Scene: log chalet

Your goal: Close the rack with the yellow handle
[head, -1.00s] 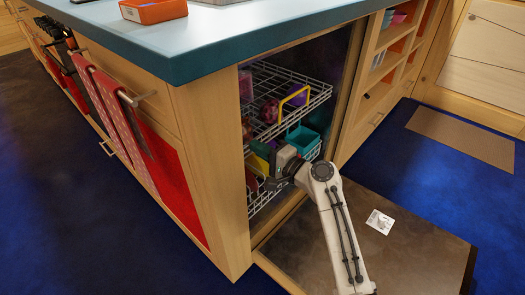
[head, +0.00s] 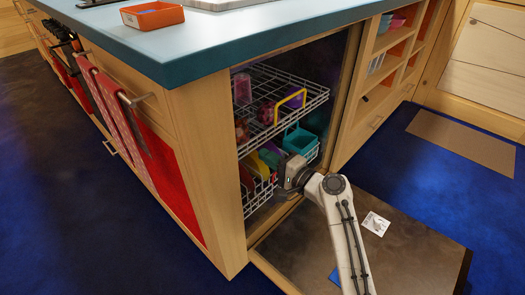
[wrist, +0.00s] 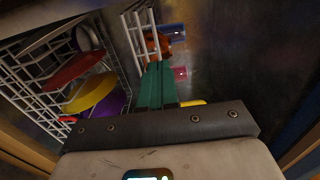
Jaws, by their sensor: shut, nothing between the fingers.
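The upper wire rack (head: 262,130) of the open dishwasher carries the yellow handle (head: 291,97) at its front. It holds a purple cup and a red patterned piece. The lower wire rack (head: 258,200) stands below with coloured plates. My gripper (head: 288,182) is shut and empty, at the front of the lower rack and below the yellow handle, apart from it. Its fingertips are hidden in the head view. In the wrist view the plates and rack wires lie to the left, with teal strips (wrist: 157,86) straight ahead; I cannot tell what they belong to.
The wooden cabinet side (head: 207,150) bounds the opening at left. The teal counter (head: 230,45) overhangs above.

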